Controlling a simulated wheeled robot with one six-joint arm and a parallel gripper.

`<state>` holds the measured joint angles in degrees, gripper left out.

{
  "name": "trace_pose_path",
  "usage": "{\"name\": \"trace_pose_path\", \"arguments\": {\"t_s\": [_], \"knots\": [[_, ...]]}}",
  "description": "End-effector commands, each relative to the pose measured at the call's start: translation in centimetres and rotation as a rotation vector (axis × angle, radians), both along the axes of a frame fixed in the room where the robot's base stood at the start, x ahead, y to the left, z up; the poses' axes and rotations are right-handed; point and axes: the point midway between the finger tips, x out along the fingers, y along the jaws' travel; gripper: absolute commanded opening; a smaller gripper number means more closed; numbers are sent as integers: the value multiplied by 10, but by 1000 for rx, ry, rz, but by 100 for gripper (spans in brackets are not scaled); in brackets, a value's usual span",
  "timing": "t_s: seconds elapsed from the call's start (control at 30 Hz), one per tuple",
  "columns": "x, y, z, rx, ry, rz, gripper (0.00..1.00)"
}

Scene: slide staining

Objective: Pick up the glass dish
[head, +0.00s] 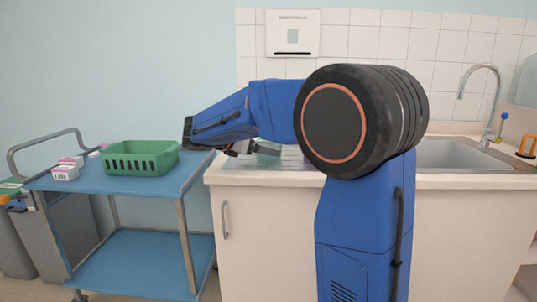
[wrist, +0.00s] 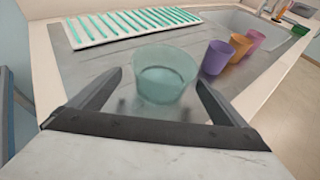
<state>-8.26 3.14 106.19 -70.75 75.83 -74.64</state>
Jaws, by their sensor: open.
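The glass dish (wrist: 165,76) is a clear, pale teal round vessel standing upright on the grey draining surface in the wrist view. My gripper (wrist: 155,95) is open, with one finger to the left of the dish and one to the right. I see a gap between each finger and the glass. In the head view my gripper (head: 238,150) is small above the left end of the counter. A bit of the teal dish (head: 267,152) shows beside it there, mostly hidden by my arm.
Purple (wrist: 217,57), orange (wrist: 238,47) and pink (wrist: 254,39) cups stand right of the dish. A white rack with teal strips (wrist: 98,31) lies behind. A sink (head: 450,154) is at the right. A blue trolley (head: 120,183) holds a green basket (head: 139,158) and small boxes.

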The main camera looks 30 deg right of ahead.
Motion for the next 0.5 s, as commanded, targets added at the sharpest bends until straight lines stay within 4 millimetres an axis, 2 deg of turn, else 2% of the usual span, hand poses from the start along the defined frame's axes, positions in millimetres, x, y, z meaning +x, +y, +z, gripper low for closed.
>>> {"name": "trace_pose_path", "arguments": {"t_s": [0.3, 0.5], "knots": [[6, -35, -19, 0, 1, -3, 97], [9, -43, -22, 0, -1, -1, 97]]}}
